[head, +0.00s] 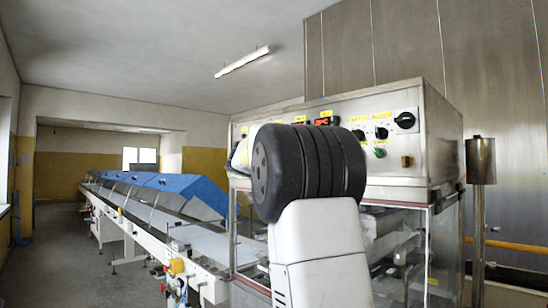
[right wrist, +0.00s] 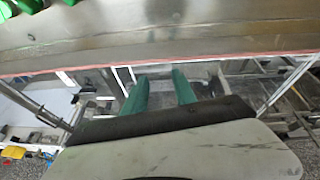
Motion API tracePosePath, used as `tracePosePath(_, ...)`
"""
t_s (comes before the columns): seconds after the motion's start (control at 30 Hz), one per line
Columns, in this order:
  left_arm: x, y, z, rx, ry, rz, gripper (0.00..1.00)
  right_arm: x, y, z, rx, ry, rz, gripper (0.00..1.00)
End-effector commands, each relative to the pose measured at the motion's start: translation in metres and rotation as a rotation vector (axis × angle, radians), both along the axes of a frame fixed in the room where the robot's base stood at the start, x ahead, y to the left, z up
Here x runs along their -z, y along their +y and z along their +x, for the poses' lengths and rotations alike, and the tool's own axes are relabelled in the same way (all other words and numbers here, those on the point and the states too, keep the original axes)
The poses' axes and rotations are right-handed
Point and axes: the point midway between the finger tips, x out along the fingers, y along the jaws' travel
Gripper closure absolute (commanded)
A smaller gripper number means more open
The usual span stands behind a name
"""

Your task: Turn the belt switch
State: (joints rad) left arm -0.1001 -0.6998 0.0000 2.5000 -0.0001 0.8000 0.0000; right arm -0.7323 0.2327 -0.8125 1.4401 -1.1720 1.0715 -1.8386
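The labels are too small to read, so I cannot tell which is the belt switch. My raised arm covers the panel's left part and hides my right gripper in the head view. In the right wrist view my right gripper (right wrist: 160,90) shows two green fingers apart, with nothing between them, below a metal panel face (right wrist: 190,30). My left gripper is not in view.
Blurred green parts (right wrist: 30,6) sit at the top left of the right wrist view. A long conveyor (head: 150,215) with blue covers (head: 180,187) runs away at the left. A glass-sided cabinet (head: 412,255) is under the panel. A metal post (head: 480,200) stands at right.

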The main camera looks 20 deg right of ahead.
Motion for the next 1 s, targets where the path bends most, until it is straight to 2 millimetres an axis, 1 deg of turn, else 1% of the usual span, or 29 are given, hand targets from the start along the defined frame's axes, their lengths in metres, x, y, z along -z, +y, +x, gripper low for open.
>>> tracePosePath(0.03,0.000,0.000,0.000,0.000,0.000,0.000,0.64,-0.030,0.011,0.011,-0.017,0.058,-0.143,0.67)
tracePosePath(0.1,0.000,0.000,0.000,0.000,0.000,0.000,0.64,-0.065,0.022,0.018,-0.025,0.130,-0.301,0.67)
tracePosePath(0.2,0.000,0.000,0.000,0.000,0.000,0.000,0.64,-0.097,0.035,0.021,-0.018,0.196,-0.440,0.67)
tracePosePath(0.27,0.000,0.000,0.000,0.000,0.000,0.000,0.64,-0.107,0.038,0.022,-0.015,0.216,-0.480,0.67)
tracePosePath(0.37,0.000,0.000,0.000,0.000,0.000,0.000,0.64,-0.111,0.032,0.025,-0.010,0.229,-0.500,0.67)
tracePosePath(0.7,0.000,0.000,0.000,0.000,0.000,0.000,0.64,-0.110,-0.017,0.044,-0.010,0.227,-0.494,0.67)
tracePosePath(0.8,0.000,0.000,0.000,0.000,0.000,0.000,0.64,-0.110,-0.026,0.049,-0.012,0.226,-0.494,0.67)
tracePosePath(1.0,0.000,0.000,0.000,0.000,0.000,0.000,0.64,-0.109,-0.032,0.052,-0.015,0.226,-0.493,0.67)
